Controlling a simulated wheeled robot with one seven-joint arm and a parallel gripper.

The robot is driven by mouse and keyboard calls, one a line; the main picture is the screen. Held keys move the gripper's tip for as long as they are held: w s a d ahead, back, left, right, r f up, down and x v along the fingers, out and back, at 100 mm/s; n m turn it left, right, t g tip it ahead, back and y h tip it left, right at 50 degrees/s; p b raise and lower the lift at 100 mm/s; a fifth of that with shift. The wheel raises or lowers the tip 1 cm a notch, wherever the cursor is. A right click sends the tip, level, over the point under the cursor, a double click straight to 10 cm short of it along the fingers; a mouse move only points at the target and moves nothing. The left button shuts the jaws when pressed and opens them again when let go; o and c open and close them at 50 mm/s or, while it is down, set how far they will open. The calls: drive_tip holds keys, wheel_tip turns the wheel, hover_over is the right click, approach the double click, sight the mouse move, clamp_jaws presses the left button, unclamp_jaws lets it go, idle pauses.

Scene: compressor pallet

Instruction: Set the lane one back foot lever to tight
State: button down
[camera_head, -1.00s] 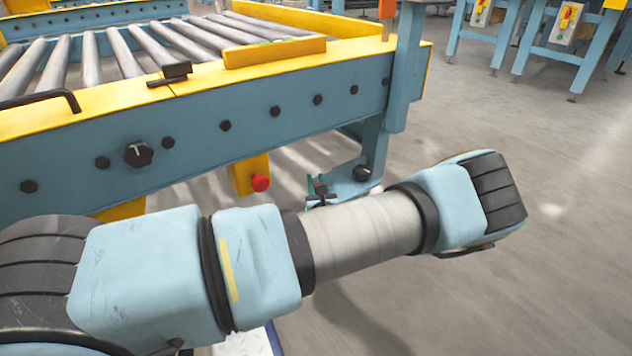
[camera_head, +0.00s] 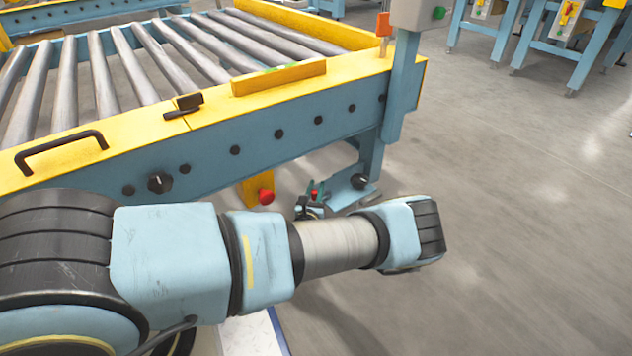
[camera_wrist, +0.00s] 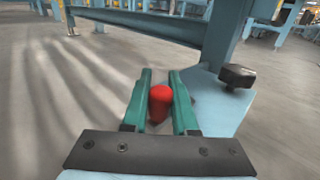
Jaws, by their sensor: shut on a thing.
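The foot lever's red end (camera_wrist: 160,103) sits between the two green fingers of my gripper (camera_wrist: 160,92) in the wrist view. My gripper is shut on it. In the head view my gripper (camera_head: 310,196) is small and low by the conveyor's near leg, partly hidden behind my arm, with a red tip (camera_head: 315,193) showing. The light blue foot plate (camera_wrist: 222,113) of that leg lies right of the fingers in the wrist view. The lever's lower part is hidden, so I cannot read its setting.
A black knob (camera_wrist: 237,76) stands on the foot plate, right of my gripper. The blue and yellow roller conveyor (camera_head: 240,152) rises behind my arm. A red button (camera_head: 265,196) on a yellow bracket is left of my gripper. Open floor (camera_head: 520,230) lies to the right.

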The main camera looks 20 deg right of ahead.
drive_tip(key=c, duration=0.7)
unclamp_jaws()
drive_tip(key=p+v, duration=0.3)
drive_tip(key=v, duration=0.7)
drive_tip(key=shift+s+a, duration=0.25)
drive_tip(key=shift+s, duration=0.05)
drive_tip(key=shift+s, duration=0.1)
